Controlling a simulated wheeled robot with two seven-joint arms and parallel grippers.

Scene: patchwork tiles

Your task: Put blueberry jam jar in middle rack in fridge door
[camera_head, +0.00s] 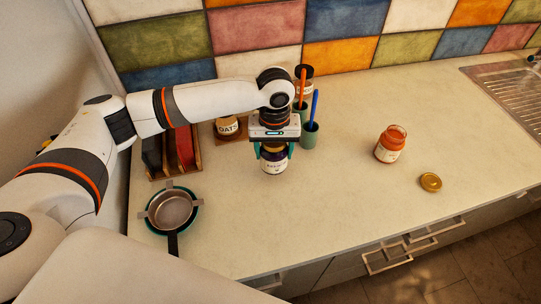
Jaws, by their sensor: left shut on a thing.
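A dark jar with a pale label, apparently the blueberry jam jar (273,162), is on or just above the countertop near the middle of the head view. My left gripper (273,149) is above it with its teal fingers on either side, shut on the jar. No fridge or door rack is in view. My right gripper is not in view.
An open orange jar (391,143) stands to the right, with a gold lid (430,182) near it. An oats jar (228,127), green cups (309,135) and a pan (171,210) stand nearby. A sink (505,78) is far right. The front-middle counter is clear.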

